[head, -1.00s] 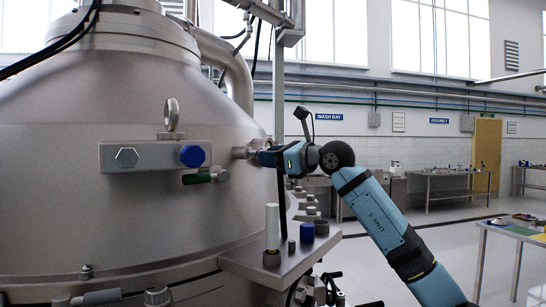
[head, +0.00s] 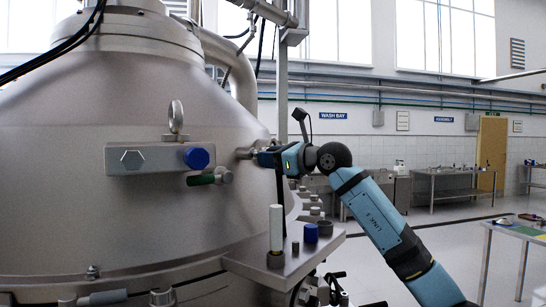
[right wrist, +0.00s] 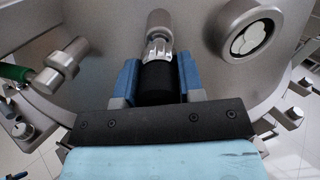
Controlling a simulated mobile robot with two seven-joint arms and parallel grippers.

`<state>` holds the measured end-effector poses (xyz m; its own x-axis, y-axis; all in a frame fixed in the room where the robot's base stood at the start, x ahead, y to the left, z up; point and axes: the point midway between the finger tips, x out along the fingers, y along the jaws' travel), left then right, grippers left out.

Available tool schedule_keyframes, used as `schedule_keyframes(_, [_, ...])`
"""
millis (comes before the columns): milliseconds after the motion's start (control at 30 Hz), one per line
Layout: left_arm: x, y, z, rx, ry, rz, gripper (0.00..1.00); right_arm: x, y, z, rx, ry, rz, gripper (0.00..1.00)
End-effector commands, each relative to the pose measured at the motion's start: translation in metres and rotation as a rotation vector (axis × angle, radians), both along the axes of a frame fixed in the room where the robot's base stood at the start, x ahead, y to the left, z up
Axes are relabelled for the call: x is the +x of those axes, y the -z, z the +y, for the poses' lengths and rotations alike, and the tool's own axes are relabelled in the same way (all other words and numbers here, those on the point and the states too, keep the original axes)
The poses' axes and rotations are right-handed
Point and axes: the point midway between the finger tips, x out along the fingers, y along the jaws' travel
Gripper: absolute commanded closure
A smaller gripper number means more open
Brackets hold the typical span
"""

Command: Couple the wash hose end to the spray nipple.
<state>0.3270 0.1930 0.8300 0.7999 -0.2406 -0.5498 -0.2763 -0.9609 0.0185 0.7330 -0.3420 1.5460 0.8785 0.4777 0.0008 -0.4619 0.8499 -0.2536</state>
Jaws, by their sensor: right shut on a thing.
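The spray nipple (head: 243,153) is a short grey metal stub pointing out of the separator's cone wall. In the right wrist view the nipple (right wrist: 160,22) is straight ahead. My right gripper (head: 264,157) is shut on the black wash hose end (right wrist: 158,82), between its blue fingers. A ribbed silver collar on the hose end lines up with the nipple and meets it in the picture. I cannot tell whether it is locked on. The dark hose (head: 280,200) hangs down below the gripper. My left gripper is not in view.
The separator's large metal cone (head: 60,210) fills the left. A bracket (head: 145,158) with a blue knob (head: 197,158) and a green-handled valve (head: 203,179) sit beside the nipple. The floor to the right is open.

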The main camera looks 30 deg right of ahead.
Motion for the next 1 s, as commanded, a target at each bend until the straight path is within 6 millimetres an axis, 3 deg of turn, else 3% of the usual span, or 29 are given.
schedule_keyframes(633, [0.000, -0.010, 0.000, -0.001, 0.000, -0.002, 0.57, 0.017, -0.003, 0.009, 0.001, 0.001, -0.003, 0.93])
schedule_keyframes(667, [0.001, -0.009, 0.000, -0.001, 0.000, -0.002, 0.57, 0.017, -0.002, 0.009, 0.001, 0.002, -0.005, 0.60])
schedule_keyframes(767, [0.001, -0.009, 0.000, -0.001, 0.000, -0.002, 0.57, 0.017, -0.002, 0.009, 0.001, 0.001, -0.003, 0.37])
schedule_keyframes(1000, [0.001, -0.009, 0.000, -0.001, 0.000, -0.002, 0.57, 0.017, -0.001, 0.009, 0.000, 0.001, -0.002, 0.35])
